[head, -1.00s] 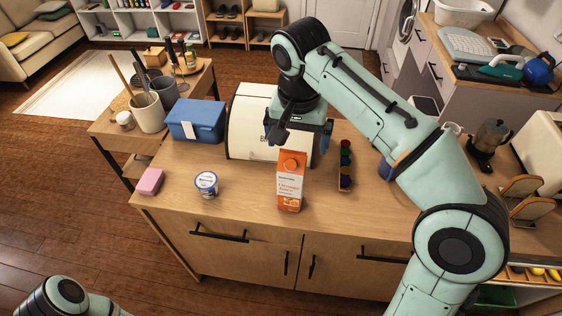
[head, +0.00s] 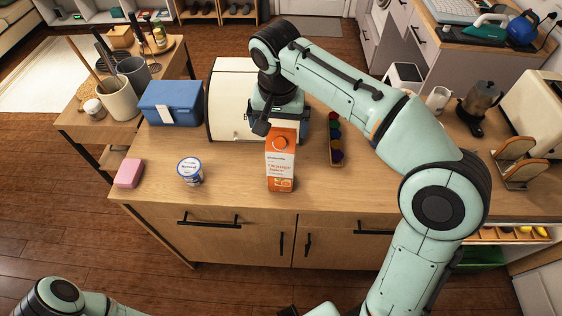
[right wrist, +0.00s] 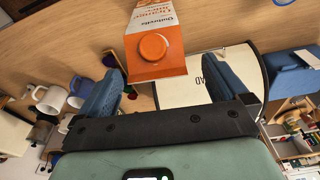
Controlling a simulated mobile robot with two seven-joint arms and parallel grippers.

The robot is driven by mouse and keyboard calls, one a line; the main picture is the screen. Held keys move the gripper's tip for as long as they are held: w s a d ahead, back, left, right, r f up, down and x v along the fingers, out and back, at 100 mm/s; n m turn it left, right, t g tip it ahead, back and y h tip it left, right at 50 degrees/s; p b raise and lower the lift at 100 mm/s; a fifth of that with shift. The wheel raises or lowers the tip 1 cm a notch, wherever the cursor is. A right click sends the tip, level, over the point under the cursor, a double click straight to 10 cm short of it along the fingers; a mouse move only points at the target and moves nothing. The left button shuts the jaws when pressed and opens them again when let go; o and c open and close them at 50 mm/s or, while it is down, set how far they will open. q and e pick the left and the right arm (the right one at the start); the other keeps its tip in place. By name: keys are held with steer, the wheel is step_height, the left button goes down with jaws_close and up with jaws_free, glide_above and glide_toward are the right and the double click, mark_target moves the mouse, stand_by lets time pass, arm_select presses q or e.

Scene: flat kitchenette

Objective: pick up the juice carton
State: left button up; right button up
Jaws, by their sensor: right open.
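The juice carton (head: 280,172) is orange and white with an orange cap. It stands upright on the wooden counter (head: 232,185) near its front edge. My right gripper (head: 272,122) is open and empty, just behind and above the carton's top in the head view. In the right wrist view the carton's capped top (right wrist: 156,50) lies ahead, between the lines of the two blue fingers of the right gripper (right wrist: 162,72), with gaps on both sides. I cannot tell whether the fingertips reach past it. My left gripper is out of view; only part of the left arm shows.
A white bread box (head: 228,105) stands close behind the gripper, a blue box (head: 170,103) left of it. A tub (head: 190,172) and a pink block (head: 129,173) stand left of the carton. A narrow rack of coloured items (head: 336,140) is to the right.

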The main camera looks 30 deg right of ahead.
mark_target(281, 131)
steer(key=f, duration=0.3)
steer(key=shift+w+d+f, duration=0.1)
steer(key=shift+d+f, duration=0.25)
steer(key=shift+f, duration=0.05)
jaws_close()
steer(key=shift+r, duration=0.15)
steer(key=shift+w+r, duration=0.1)
